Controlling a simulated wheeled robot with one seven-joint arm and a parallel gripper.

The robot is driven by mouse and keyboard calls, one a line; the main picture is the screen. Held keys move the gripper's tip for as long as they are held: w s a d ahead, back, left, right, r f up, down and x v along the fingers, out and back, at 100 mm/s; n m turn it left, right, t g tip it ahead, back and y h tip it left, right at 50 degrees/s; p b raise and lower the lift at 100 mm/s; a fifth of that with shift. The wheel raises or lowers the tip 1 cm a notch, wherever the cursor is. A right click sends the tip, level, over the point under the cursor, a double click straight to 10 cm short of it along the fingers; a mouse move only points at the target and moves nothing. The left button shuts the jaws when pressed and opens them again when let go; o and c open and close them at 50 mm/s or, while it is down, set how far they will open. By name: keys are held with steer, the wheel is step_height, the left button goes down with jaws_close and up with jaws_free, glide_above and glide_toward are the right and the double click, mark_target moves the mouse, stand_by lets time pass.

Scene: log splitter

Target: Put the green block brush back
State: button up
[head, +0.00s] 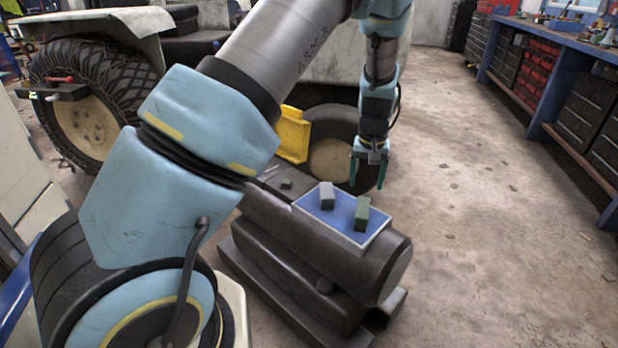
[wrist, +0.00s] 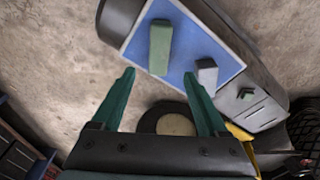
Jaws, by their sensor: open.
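A green block (head: 362,213), likely the block brush, stands in a shallow blue tray with a pale rim (head: 345,232) on top of a dark cylindrical machine body. It also shows in the wrist view (wrist: 160,47). A grey block (head: 326,196) stands beside it in the same tray, and shows in the wrist view (wrist: 207,75). A small dark green piece (head: 286,184) lies outside the tray on the dark surface, near short pale marks. My gripper (head: 367,178) is open and empty, above and beyond the tray; both green fingers (wrist: 160,76) are apart from the blocks.
The dark machine (head: 375,270) supports the tray. A large tyre (head: 335,150) and a yellow part (head: 292,135) are behind it, close to my gripper. A blue workbench (head: 560,45) with drawers runs along the right. The concrete floor (head: 480,220) right of the machine is clear.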

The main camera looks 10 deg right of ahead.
steer(key=a+r+n, duration=0.1)
steer(key=a+r, duration=0.4)
steer(key=a, duration=0.6)
steer(key=a+r+n, duration=0.1)
steer(key=a+r, duration=0.4)
steer(key=a, duration=0.5)
steer(key=s+a+r+n, duration=0.1)
steer(key=s+a+r, duration=0.1)
steer(key=s+a, duration=0.4)
steer(key=s+a+r+n, duration=0.15)
steer(key=s+a, duration=0.25)
steer(key=a, duration=0.5)
step_height(320, 180, up, 8)
steer(key=p, duration=0.8)
steer(key=shift+r+m, duration=0.2)
steer(key=shift+m, duration=0.15)
